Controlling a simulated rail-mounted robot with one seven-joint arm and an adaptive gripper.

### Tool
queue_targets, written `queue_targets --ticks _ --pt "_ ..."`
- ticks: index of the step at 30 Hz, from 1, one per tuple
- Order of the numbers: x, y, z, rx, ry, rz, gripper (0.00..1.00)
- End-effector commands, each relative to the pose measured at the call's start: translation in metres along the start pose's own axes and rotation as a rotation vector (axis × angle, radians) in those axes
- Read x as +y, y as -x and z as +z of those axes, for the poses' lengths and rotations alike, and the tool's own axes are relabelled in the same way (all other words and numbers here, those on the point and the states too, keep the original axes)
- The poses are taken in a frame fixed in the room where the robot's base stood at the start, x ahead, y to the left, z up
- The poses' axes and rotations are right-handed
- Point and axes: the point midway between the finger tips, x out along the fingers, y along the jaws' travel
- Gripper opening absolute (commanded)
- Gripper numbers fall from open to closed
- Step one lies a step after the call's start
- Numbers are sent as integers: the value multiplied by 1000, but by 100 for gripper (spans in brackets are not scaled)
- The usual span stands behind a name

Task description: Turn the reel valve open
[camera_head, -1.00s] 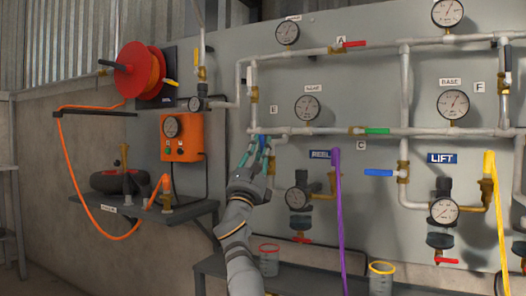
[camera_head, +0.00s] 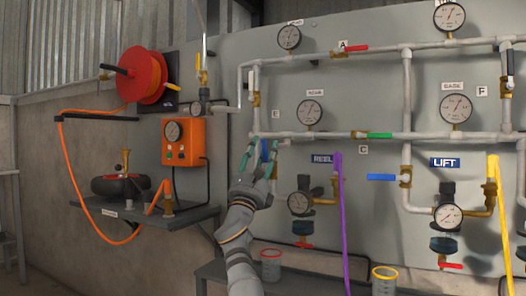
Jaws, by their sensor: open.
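My gripper (camera_head: 261,153) is in front of the panel, left of the blue sign that appears to read REEL (camera_head: 322,158). Its two teal-tipped fingers point up and stand apart. A blue valve lever (camera_head: 265,150) shows between the fingers, just under the lower pipe. I cannot tell whether a finger touches it. My gripper hides most of the valve body and the pipe there.
A gauge and regulator (camera_head: 300,203) and a purple hose (camera_head: 341,215) are right of my gripper. The orange box (camera_head: 184,142) and a shelf (camera_head: 150,215) are to the left. Two cups, one with a red rim (camera_head: 270,265), stand below.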

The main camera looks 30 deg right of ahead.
Motion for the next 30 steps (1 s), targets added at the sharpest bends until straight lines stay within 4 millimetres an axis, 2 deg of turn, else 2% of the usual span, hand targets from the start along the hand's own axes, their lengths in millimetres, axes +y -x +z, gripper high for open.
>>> queue_targets --ticks 14,21,30 --pt "0 2 -2 3 2 -2 41" --pt "-1 12 0 1 1 1 41" --pt "-6 44 33 -1 -1 2 41"
